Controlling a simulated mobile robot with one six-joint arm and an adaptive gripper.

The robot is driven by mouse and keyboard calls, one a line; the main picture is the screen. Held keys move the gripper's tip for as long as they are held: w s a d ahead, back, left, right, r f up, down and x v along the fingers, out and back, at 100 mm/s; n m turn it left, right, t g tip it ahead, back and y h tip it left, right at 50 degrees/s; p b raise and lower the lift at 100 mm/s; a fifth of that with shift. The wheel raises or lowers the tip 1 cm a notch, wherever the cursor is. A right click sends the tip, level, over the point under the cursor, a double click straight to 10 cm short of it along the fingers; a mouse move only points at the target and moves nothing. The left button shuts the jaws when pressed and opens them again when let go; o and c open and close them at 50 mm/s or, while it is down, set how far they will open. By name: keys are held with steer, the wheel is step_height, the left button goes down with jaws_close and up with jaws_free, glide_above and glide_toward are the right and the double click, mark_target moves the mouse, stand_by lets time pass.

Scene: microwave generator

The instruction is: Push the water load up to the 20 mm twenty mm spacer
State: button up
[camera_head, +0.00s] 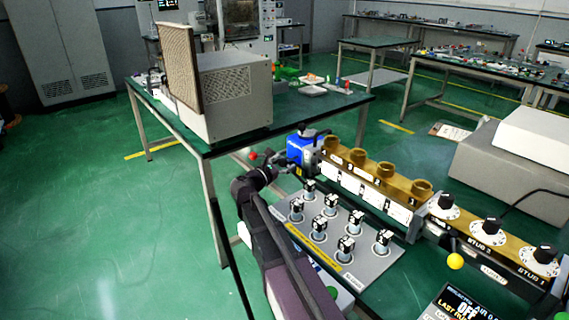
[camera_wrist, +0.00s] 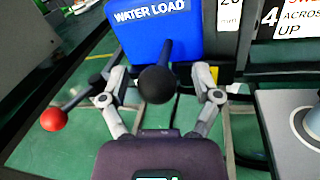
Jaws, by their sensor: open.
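The water load (camera_head: 303,150) is a blue block at the far left end of the brass waveguide line. Its white "WATER LOAD" label fills the top of the wrist view (camera_wrist: 150,32). A black round knob (camera_wrist: 157,85) on a stem sticks out from it towards me. My gripper (camera_wrist: 162,78) is open, with one finger on each side of the knob; I cannot tell whether either finger touches it. My gripper also shows in the head view (camera_head: 278,163), close beside the blue block. The 20 mm spacer's label (camera_wrist: 230,14) is partly visible just right of the block, cut off by the frame.
A red ball on a dark lever (camera_wrist: 53,120) stands left of my gripper. The brass waveguide (camera_head: 380,178) with several round ports runs right. A grey panel of black-topped pieces (camera_head: 335,235) lies in front. A beige box (camera_head: 225,95) stands on the table behind.

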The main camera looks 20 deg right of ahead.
steer(key=v, duration=1.2)
steer(key=shift+s, duration=0.1)
stand_by(0.4)
